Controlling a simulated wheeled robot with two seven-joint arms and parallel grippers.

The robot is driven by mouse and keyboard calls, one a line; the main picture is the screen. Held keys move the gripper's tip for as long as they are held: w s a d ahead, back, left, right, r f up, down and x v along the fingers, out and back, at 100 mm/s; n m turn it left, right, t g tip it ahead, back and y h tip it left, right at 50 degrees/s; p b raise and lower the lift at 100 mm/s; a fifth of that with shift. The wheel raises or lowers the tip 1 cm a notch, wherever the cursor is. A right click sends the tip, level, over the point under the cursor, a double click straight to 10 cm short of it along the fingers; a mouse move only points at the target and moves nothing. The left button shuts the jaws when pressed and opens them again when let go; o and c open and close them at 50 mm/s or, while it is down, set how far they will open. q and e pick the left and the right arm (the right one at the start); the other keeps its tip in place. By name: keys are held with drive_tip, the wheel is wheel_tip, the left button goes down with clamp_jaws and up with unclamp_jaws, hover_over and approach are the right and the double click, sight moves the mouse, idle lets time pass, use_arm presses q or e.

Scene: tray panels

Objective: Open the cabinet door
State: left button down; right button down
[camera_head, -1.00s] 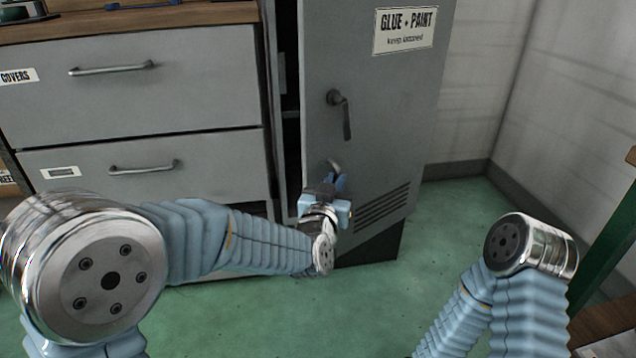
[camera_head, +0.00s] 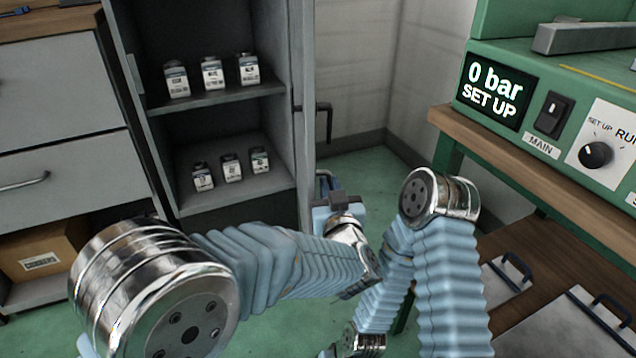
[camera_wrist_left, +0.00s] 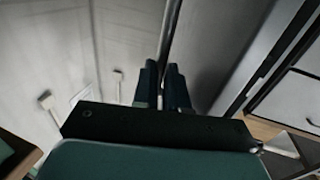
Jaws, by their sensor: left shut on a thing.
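The grey cabinet (camera_head: 209,104) stands open in the head view, its shelves in plain sight. Its door (camera_head: 304,70) is swung out to the right and shows almost edge-on. The dark lever handle (camera_head: 326,112) sticks out on the door's outer side. My left gripper (camera_head: 326,186) is low at the door, below the lever, and shut on the door's edge area; my arm hides part of the contact. In the left wrist view the two dark fingers (camera_wrist_left: 164,80) close around a thin upright edge.
Small bottles (camera_head: 212,73) stand on the cabinet shelves. A drawer unit (camera_head: 60,135) is at left with a cardboard box (camera_head: 45,250) below. A green machine (camera_head: 545,95) on a wooden bench stands at right. My right arm is close beside my left gripper.

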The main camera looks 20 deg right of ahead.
use_arm(q)
drive_tip(key=shift+w+d+r+n+y, duration=0.15)
drive_tip(key=shift+d+n+y, duration=0.25)
drive_tip(key=shift+d+y, duration=0.4)
drive_tip(key=shift+w, duration=0.1)
drive_tip(key=c, duration=1.4)
unclamp_jaws()
drive_tip(key=shift+o, duration=1.2)
drive_tip(key=shift+d, duration=0.1)
drive_tip(key=shift+h, duration=0.3)
